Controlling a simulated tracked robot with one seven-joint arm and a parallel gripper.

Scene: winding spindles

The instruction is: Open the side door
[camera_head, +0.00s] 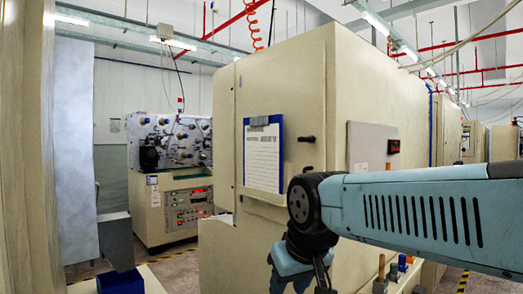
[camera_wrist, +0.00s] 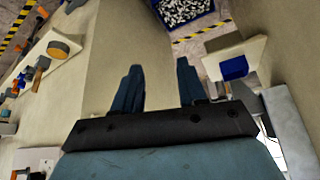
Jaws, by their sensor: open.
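The beige machine cabinet has a side door (camera_head: 283,85) facing me in the head view. It looks shut, with a black handle (camera_head: 307,139) at its right part and a clipboard (camera_head: 263,160) hanging on it. My gripper is below the handle in the head view, at the bottom edge beneath my blue arm, its fingertips not clearly seen there. In the wrist view my gripper (camera_wrist: 159,85) shows two dark blue fingers spread apart with nothing between them. They point over a beige surface, and the handle does not show in that view.
In the head view a winding machine (camera_head: 170,175) stands behind at left, and a beige pillar (camera_head: 30,150) is at the near left. In the wrist view a blue crate (camera_wrist: 217,7) of small pale pieces is on the floor, and a blue box (camera_wrist: 234,67) sits on a pale ledge.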

